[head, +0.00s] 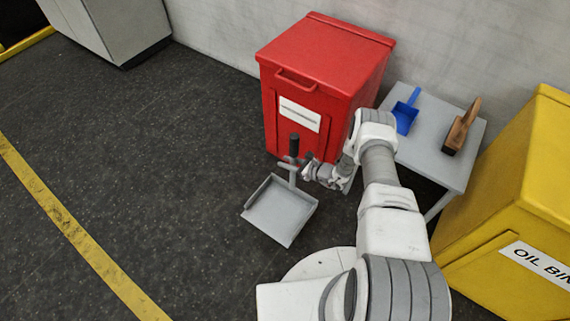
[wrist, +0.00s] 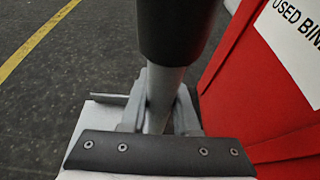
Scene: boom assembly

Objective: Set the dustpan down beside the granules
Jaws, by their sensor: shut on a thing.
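The grey dustpan (head: 280,212) is in front of the red bin in the head view, its flat pan open toward the lower left and its dark-gripped handle upright. My gripper (head: 301,170) is shut on the handle's grey shaft below the dark grip. In the wrist view the shaft (wrist: 164,92) runs between the fingers of my gripper (wrist: 160,118). I cannot tell whether the pan touches the floor or hangs just above it. I cannot make out the granules on the speckled dark floor.
The red bin (head: 322,60) stands just behind the dustpan. A grey table (head: 425,165) holds a blue scoop (head: 405,115) and a wooden brush (head: 461,128). A yellow oil bin (head: 515,190) is at right. Floor left of the dustpan is clear to a yellow line (head: 70,228).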

